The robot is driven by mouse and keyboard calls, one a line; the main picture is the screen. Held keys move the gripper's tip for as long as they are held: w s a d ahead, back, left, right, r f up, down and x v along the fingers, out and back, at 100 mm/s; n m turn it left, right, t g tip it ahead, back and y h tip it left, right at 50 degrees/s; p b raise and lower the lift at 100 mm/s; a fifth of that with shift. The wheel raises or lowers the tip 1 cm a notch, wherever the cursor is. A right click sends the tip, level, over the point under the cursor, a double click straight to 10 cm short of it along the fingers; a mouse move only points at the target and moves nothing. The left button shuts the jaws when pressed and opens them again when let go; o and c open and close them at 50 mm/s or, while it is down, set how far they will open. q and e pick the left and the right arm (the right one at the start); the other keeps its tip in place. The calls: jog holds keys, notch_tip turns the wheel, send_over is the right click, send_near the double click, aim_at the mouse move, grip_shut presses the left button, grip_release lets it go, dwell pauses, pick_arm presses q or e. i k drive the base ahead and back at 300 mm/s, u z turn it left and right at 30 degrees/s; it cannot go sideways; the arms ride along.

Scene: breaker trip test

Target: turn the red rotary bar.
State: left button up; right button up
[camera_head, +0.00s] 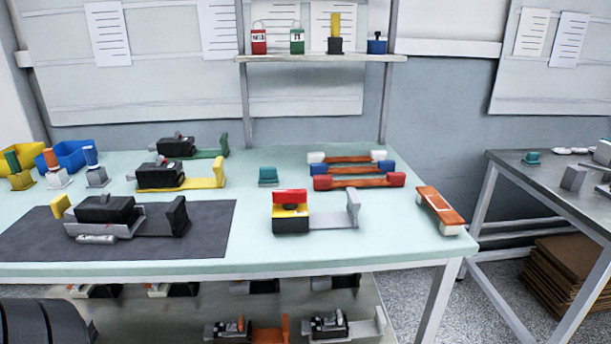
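The red rotary bar (290,196) sits on top of a small switch unit with a yellow upper part (284,213) and a black base (291,227). The unit stands near the front middle of the pale green table, on a grey bracket (335,219) with an upright plate at its right end. The bar lies crosswise, roughly left to right in the picture. Nothing touches it. Neither of my grippers shows in the head view, so their state is hidden.
A dark mat (215,240) with a black breaker unit (105,210) lies to the left. Fuse-like bars with red, blue and white ends (358,182) lie behind to the right. An orange-topped bar (440,205) lies near the right edge. Table around the switch unit is clear.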

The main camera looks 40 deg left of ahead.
aim_at(289, 199)
jog(key=u, duration=0.65)
jog(key=i, duration=1.05)
jog(key=u, duration=0.85)
